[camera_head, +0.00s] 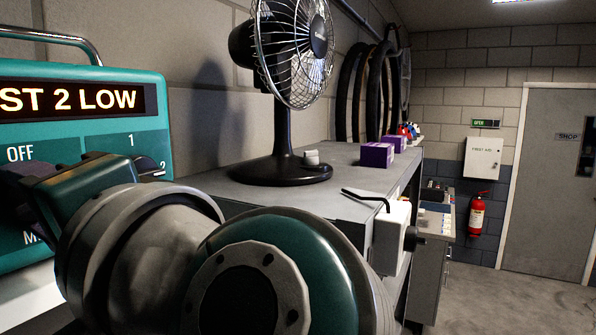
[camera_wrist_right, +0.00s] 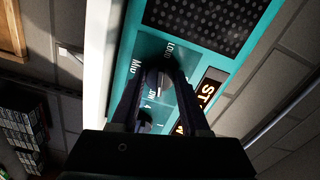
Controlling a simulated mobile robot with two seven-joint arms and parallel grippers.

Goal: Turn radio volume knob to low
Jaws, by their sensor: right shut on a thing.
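The teal radio (camera_head: 150,85) stands at the left of the head view. Its lit display (camera_head: 70,100) reads "ST 2 LOW", cut off at the left edge. In the right wrist view the radio's front (camera_wrist_right: 128,60) shows tilted, with labels such as LOUD and MID around the volume knob (camera_wrist_right: 160,78). My right gripper (camera_wrist_right: 158,86) is shut on that dark knob, one finger on each side. In the head view my right arm and gripper (camera_head: 22,180) cover the volume knob and part of the panel. My left gripper is out of view.
A second knob (camera_head: 150,165) sits by the 1 and 2 marks, close to my right wrist. A black fan (camera_head: 283,150) and purple boxes (camera_head: 377,155) stand on the grey bench top (camera_head: 340,160) beyond my arm. Open floor lies at the right.

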